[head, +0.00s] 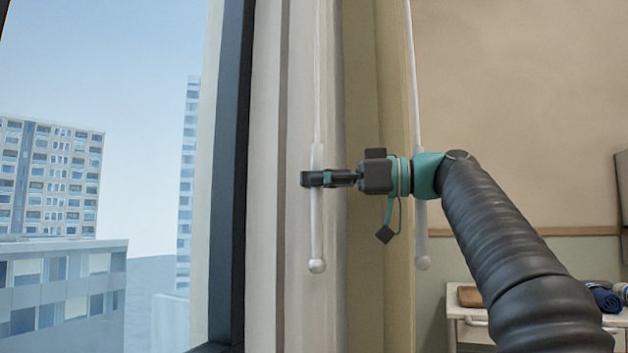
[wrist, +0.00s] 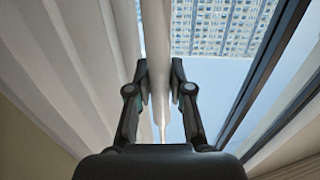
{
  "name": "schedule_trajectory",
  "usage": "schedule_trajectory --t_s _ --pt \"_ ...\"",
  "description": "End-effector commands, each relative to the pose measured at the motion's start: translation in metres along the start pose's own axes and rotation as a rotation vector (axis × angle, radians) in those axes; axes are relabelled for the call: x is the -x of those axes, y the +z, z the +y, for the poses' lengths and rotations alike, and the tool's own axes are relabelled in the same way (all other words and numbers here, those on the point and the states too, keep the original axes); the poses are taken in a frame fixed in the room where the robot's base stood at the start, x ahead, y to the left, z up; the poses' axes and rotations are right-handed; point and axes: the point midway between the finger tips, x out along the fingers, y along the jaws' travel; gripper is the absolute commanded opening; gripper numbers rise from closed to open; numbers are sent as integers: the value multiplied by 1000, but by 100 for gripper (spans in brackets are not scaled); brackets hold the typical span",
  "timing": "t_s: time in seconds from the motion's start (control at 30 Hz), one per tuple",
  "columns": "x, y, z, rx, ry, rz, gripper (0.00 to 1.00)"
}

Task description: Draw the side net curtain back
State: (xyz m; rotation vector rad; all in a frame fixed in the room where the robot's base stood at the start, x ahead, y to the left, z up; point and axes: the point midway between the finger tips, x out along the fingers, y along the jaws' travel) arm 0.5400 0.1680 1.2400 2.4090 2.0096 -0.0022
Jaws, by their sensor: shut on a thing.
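The pale net curtain (head: 266,140) hangs in narrow folds beside the dark window frame. A white pull wand (head: 317,235) with a ball at its lower end hangs in front of it, close to upright. My gripper (head: 313,179) is shut on this wand above the ball. In the wrist view the wand (wrist: 158,90) runs between the two fingers of my gripper (wrist: 159,75). Pale pleated cloth (wrist: 85,60) fills the left of that view. The finger contact on the wand is partly hidden in the head view.
A heavier olive curtain (head: 392,300) hangs right of the net, with a second white wand (head: 421,245) behind my wrist. The window frame (head: 230,170) stands at left, with buildings outside. A bedside cabinet (head: 470,332) with items on it is at lower right.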

Motion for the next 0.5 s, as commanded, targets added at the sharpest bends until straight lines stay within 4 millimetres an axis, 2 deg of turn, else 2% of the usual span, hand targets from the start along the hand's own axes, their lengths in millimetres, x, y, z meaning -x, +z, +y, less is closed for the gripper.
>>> schedule_trajectory --t_s 0.27,0.3,0.37,0.5 --pt "-1 -1 4 -2 9 7 0" --pt "-1 -1 4 -2 9 7 30" --pt "-1 -1 4 -3 8 7 45" --pt "-2 -1 2 -2 4 5 46"
